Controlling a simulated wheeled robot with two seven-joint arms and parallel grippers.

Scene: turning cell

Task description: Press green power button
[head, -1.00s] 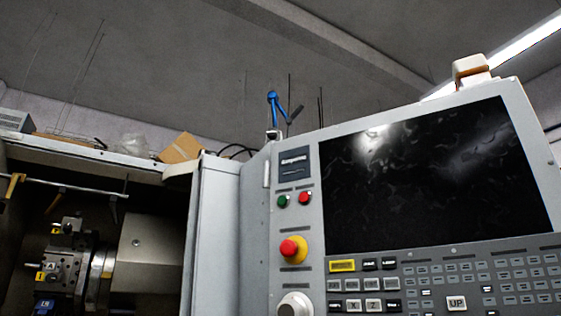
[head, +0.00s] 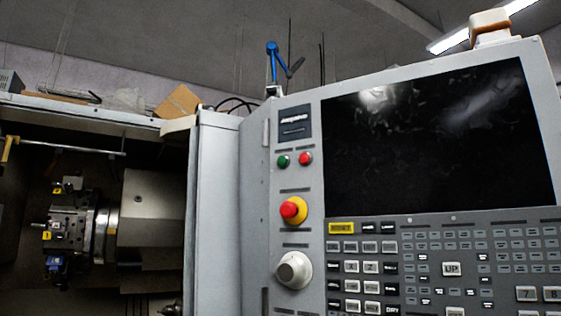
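The green power button (head: 283,161) is a small round button on the upper left part of the grey control panel (head: 262,215). A red button (head: 305,158) of similar size sits just to its right. A larger red emergency stop knob on a yellow base (head: 293,210) is below them. Neither of my grippers shows in the head view, so nothing is seen touching the panel.
A dark screen (head: 430,145) fills the panel's right side, with a keypad (head: 450,262) below. A grey rotary knob (head: 293,270) sits under the emergency stop. At left, the open machine interior shows a tool turret (head: 72,232). A cardboard box (head: 178,102) lies on top.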

